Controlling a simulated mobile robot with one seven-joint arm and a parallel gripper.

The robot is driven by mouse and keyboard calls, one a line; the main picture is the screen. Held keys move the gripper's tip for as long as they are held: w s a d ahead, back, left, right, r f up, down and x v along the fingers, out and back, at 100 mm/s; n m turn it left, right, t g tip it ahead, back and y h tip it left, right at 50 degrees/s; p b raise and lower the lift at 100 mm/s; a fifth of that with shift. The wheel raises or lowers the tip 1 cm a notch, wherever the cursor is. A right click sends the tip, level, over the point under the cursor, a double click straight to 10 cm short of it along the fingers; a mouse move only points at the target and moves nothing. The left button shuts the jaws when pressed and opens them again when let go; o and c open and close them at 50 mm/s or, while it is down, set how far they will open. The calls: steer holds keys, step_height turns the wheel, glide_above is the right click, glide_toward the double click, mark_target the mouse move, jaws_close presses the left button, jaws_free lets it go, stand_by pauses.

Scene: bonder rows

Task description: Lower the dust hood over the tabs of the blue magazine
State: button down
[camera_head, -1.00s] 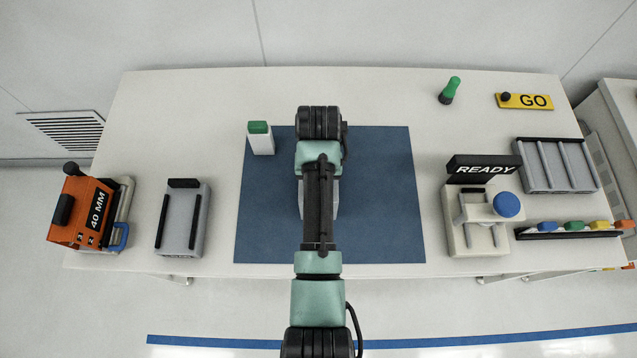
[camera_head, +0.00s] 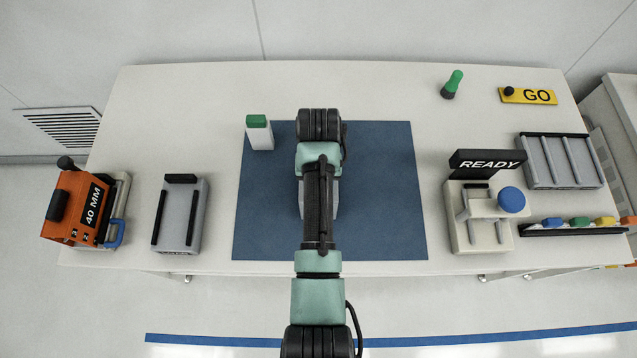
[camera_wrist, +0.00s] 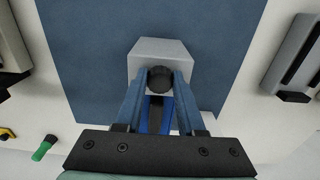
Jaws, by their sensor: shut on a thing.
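In the wrist view, the two blue fingers of my gripper (camera_wrist: 160,84) are shut on the dark round knob (camera_wrist: 160,78) of a pale grey box, the dust hood (camera_wrist: 158,49). The hood is over the blue mat; I cannot tell whether it touches anything below. A brighter blue part with a dark middle (camera_wrist: 157,112) shows between my fingers below the knob; it may be the blue magazine, but most of it is hidden. In the head view, my arm hides the gripper and the knob, and only a grey edge of the hood (camera_head: 334,198) shows beside it.
The blue mat (camera_head: 270,215) is mostly bare. A white block with a green top (camera_head: 259,135) stands at its upper left. A grey cradle (camera_head: 178,215) and an orange 40 MM unit (camera_head: 75,208) are left; a READY fixture (camera_head: 482,235) and a slotted grey rack (camera_head: 560,160) are right.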

steer(key=shift+f+b, duration=0.6)
steer(key=shift+f, duration=0.35)
steer(key=shift+c, duration=2.2)
jaws_free()
steer(key=shift+r, duration=0.1)
step_height(320, 180, up, 13)
steer(key=p, duration=0.3)
